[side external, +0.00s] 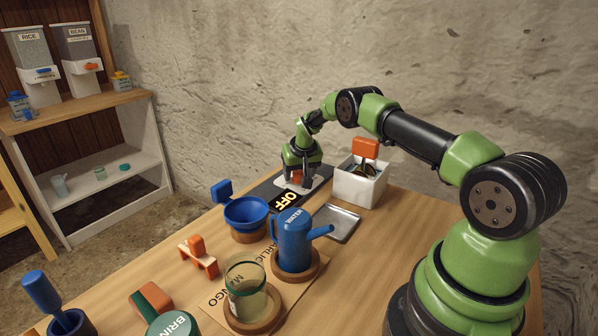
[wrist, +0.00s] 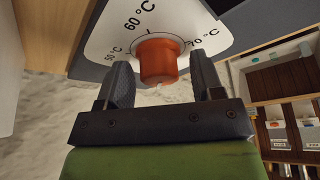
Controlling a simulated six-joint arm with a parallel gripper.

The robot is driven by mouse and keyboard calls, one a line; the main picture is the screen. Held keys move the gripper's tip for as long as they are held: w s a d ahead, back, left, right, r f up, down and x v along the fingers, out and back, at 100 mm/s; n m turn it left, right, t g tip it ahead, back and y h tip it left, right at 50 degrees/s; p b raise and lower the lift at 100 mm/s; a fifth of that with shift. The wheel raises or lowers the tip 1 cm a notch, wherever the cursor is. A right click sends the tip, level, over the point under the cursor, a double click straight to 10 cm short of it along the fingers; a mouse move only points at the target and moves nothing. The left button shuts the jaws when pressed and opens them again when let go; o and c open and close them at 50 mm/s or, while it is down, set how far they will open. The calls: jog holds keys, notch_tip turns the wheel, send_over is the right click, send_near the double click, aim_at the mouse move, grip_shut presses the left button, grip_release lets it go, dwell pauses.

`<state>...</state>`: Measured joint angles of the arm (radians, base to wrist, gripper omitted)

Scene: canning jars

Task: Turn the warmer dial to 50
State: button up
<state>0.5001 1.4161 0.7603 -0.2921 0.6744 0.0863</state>
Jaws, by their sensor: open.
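The warmer dial is an orange knob (wrist: 158,64) on a white plate (wrist: 100,45) marked 50, 60 and 70 °C in the wrist view. My gripper (wrist: 161,66) is open, with one dark finger on each side of the knob. Contact between fingers and knob cannot be made out. Which mark the knob points to is unclear. In the side view, my gripper (side external: 297,182) points down over the dark warmer (side external: 262,190) at the back of the table, hiding most of the dial. The warmer's front panel reads OFF (side external: 285,201).
A white box (side external: 357,186) with an orange-handled item stands right of my gripper. A metal tray (side external: 337,223), blue watering can (side external: 293,243) and blue funnel (side external: 246,213) stand nearby in front. A glass jar (side external: 250,291) is nearer. Shelves (side external: 85,125) stand at left.

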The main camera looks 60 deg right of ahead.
jog(key=c, duration=0.9)
jog(key=shift+m+g+h, duration=0.35)
jog(key=shift+m+g, duration=0.1)
jog(key=shift+m, duration=1)
jog(key=shift+m+g+h, duration=0.35)
jog(key=shift+m+g, duration=0.1)
jog(key=shift+m, duration=1.3)
jog(key=o, duration=0.9)
jog(key=shift+r, duration=0.15)
